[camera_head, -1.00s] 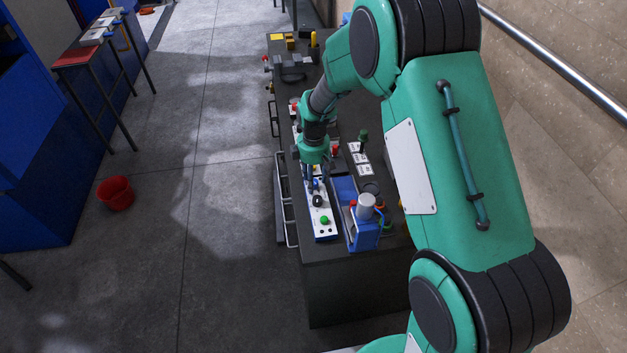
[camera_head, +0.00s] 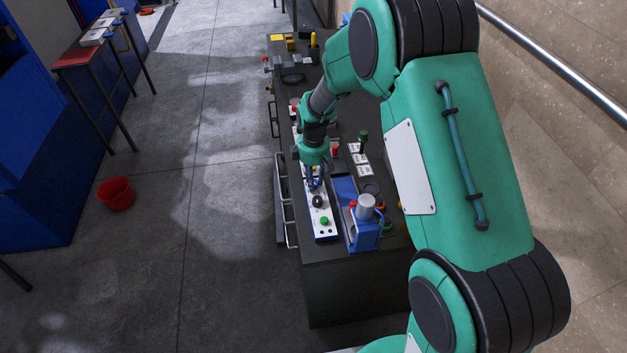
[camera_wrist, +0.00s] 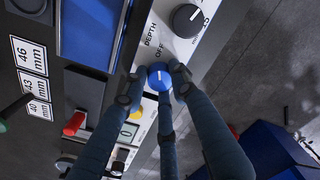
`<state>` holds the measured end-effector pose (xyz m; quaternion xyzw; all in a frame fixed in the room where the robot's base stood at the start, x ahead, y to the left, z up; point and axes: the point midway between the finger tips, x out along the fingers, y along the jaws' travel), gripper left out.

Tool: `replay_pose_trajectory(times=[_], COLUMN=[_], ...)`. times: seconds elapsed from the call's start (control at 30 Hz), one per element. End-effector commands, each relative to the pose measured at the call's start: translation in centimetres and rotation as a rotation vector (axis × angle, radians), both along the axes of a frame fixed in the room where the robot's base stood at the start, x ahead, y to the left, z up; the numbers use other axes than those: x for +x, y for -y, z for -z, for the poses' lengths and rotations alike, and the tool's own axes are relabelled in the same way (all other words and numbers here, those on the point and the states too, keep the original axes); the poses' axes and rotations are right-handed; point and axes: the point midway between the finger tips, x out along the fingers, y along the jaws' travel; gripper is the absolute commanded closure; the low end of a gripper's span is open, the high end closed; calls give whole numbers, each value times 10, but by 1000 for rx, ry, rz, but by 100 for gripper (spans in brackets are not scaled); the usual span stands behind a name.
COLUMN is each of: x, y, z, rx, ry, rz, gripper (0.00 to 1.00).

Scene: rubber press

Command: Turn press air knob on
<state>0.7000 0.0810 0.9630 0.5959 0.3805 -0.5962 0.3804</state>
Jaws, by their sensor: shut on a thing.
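A blue round knob (camera_wrist: 160,77) with a white line on top sits on a white panel beside the printed word OFF in the wrist view. My gripper (camera_wrist: 162,76) has its dark blue fingers around the knob, shut on it, with the knob between the fingertips. In the head view my gripper (camera_head: 314,185) points down at the panel (camera_head: 325,232) near the table's front end. The knob is mostly hidden by the fingers there.
A black dial (camera_wrist: 187,20) marked DEPTH stands beside the knob. A green button (camera_head: 324,220) is nearer the panel's front end. A blue device with a grey cylinder (camera_head: 365,206) stands to the right. A red lever (camera_wrist: 74,123) is near the fingers.

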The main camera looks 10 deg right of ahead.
Motion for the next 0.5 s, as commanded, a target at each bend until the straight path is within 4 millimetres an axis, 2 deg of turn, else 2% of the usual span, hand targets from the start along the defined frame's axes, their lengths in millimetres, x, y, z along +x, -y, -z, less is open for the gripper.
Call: replay_pose_trajectory(times=[0.27,0.5], x=[1,0], y=[0,0], z=[-2,-1], rx=[0,-1], ry=[2,1], rz=[140,342], gripper=[99,99])
